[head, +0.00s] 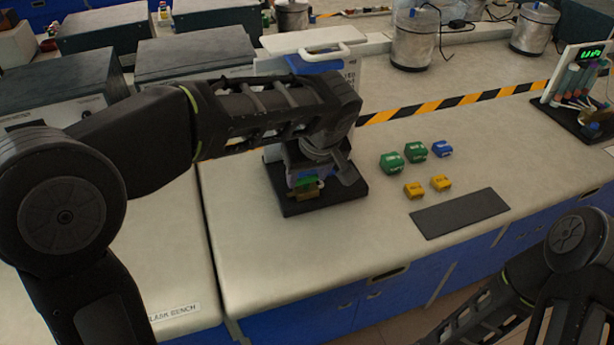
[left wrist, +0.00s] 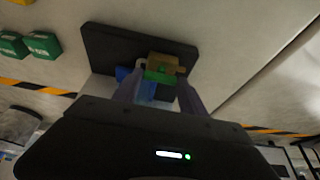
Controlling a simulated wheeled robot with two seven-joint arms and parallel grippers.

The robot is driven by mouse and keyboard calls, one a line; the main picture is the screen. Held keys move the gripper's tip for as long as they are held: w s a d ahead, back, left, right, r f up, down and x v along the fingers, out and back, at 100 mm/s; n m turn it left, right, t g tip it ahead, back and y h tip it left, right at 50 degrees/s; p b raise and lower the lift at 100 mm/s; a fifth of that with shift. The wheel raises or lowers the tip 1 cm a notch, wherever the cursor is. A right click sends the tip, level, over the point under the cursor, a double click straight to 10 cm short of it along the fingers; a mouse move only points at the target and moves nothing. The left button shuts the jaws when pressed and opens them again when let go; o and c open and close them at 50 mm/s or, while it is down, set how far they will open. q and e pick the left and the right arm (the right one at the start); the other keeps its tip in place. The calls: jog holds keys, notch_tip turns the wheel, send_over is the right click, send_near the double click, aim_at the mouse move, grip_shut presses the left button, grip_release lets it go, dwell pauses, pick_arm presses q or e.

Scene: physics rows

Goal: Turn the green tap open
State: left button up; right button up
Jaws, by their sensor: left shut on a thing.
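The green tap (left wrist: 160,77) shows in the left wrist view as a green handle in front of a brass body (left wrist: 165,62). It stands on a black base plate (head: 335,201) on the bench. My left gripper (left wrist: 158,90) is shut on the green tap, with a finger on each side of it. In the head view the green tap (head: 308,181) shows low under my left wrist, and much of its stand is hidden by my arm. A blue part (left wrist: 124,72) sits beside it. My right arm shows at the lower right of the head view, but its gripper is out of view.
Green, blue and yellow blocks (head: 414,152) lie right of the base plate, near a dark grey mat (head: 460,213). A black-and-yellow strip (head: 450,103) crosses the bench behind them. Metal canisters (head: 413,38) stand at the back. A device with a green display (head: 577,75) stands at right.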

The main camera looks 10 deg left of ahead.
dwell(0.4)
pick_arm(q)
jog(key=o, duration=1.1)
jog(key=shift+r, duration=0.1)
jog(key=shift+v, duration=3.85)
